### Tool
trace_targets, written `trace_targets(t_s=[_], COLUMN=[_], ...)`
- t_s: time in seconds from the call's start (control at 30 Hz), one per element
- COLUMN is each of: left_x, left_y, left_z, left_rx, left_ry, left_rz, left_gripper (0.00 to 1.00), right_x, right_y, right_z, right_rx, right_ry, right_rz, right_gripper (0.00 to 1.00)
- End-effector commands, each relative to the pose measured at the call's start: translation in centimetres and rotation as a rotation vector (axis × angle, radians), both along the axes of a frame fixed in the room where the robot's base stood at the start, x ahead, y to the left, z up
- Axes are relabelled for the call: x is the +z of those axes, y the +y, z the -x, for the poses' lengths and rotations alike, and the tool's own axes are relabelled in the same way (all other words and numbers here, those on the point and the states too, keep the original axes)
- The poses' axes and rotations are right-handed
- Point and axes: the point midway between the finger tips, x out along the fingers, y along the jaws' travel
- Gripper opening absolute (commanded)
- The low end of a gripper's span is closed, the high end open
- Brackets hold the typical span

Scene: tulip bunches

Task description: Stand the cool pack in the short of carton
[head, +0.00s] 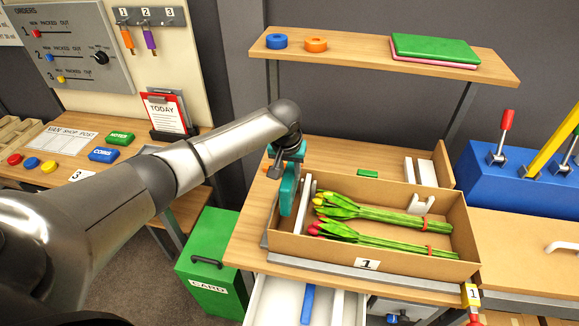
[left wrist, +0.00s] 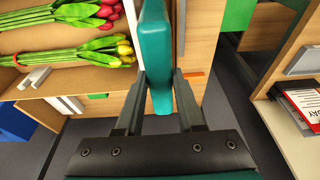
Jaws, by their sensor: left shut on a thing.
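The teal cool pack (head: 288,192) is upright in my left gripper (head: 288,158), at the left end of the carton (head: 320,262). In the left wrist view the two fingers (left wrist: 158,95) are shut on the cool pack (left wrist: 155,55) from both sides. The carton is a shallow cardboard tray marked 1. It holds a yellow tulip bunch (head: 375,214) and a red tulip bunch (head: 385,242), both lying down. A white upright piece (head: 305,196) stands at its left end, close beside the pack. I cannot tell whether the pack's lower edge touches anything. My right gripper is not in view.
A white holder (head: 420,204) is at the carton's right part. A green block (head: 367,173) lies behind the carton. A shelf (head: 370,55) with tape rolls and folded sheets is above. A green bin (head: 212,262) and an open drawer (head: 268,300) are below. A blue lever box (head: 520,180) stands right.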

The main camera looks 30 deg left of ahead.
Motion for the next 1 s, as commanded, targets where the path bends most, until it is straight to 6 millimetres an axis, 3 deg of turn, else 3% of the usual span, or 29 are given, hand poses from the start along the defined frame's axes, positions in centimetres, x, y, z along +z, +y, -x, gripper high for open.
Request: trace_targets(t_s=[0.6,1.0], left_x=[-4.7,-5.4], left_y=[-0.1,0.0], left_z=[-0.1,-0.1], left_rx=[0.0,-0.001], left_ry=[-0.004,-0.003], left_rz=[0.002,0.001], left_gripper=[0.0,0.0], right_x=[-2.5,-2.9], right_y=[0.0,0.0], right_z=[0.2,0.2], right_rx=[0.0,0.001], right_ry=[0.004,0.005], right_rz=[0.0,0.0], right_gripper=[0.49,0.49])
